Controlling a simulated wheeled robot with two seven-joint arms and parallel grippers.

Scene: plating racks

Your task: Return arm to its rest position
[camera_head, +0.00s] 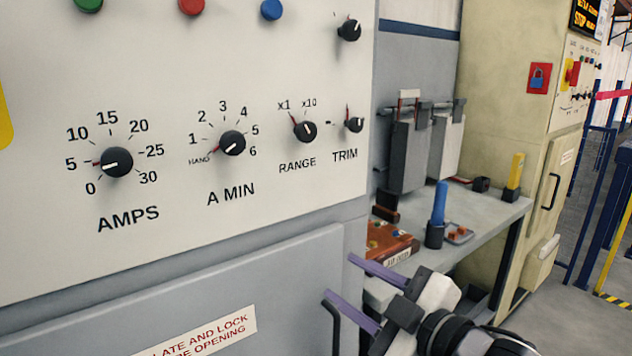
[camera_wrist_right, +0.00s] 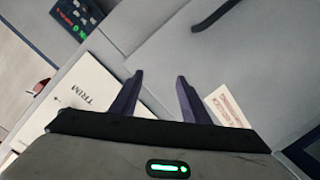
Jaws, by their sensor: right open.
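My right gripper (camera_head: 340,288) is in the lower middle of the head view, in front of the grey cabinet below the control panel. Its two purple fingers point left and are spread apart with nothing between them. In the right wrist view, the same gripper (camera_wrist_right: 160,80) shows both fingers apart and empty, with the grey cabinet surface beyond them. The fingers appear clear of the panel knobs. My left gripper is not in either view.
The control panel (camera_head: 60,240) has AMPS (camera_head: 117,162), A MIN (camera_head: 232,143), RANGE (camera_head: 305,128) and TRIM (camera_head: 355,124) knobs. A grey bench (camera_head: 480,212) at right holds a blue-handled tool (camera_head: 439,205) and a brown box (camera_head: 385,238).

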